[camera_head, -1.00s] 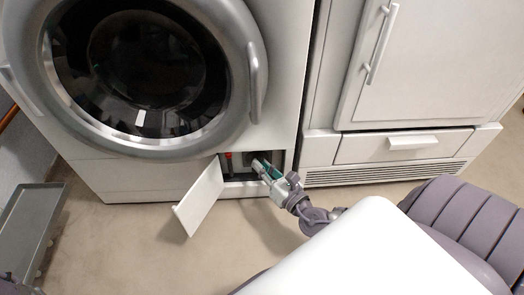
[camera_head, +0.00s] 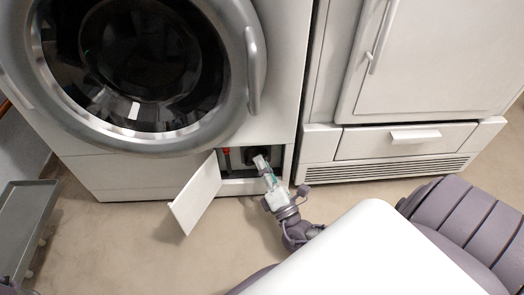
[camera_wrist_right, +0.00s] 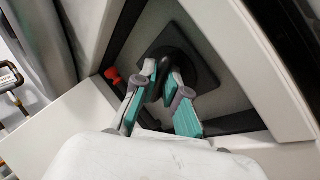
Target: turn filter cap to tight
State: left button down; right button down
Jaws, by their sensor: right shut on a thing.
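The black round filter cap (camera_wrist_right: 178,62) sits in the recess low on the front of the washing machine, and shows in the wrist view. In the head view it is a dark shape (camera_head: 252,153) behind my fingertips. My right gripper (camera_head: 261,163) reaches into the open recess. In the wrist view its teal-and-grey fingers (camera_wrist_right: 166,86) are shut on the cap's raised grip, one on each side. The fingertips hide part of the cap. My left gripper is not clearly in view.
The small white flap door (camera_head: 196,192) hangs open left of the recess. A red part (camera_wrist_right: 113,75) sits inside, left of the cap. The recess frame is close around my gripper. A grey tray cart (camera_head: 25,222) stands at far left.

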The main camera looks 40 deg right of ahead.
jog(key=shift+f+m+t+h, duration=0.2)
jog(key=shift+m+h, duration=1)
jog(key=shift+m, duration=0.6)
jog(key=shift+f+m+t+h, duration=0.2)
jog(key=shift+m+h, duration=1)
jog(key=shift+m, duration=0.9)
jog(key=c, duration=1.5)
grip_release()
jog(key=shift+r, duration=0.1)
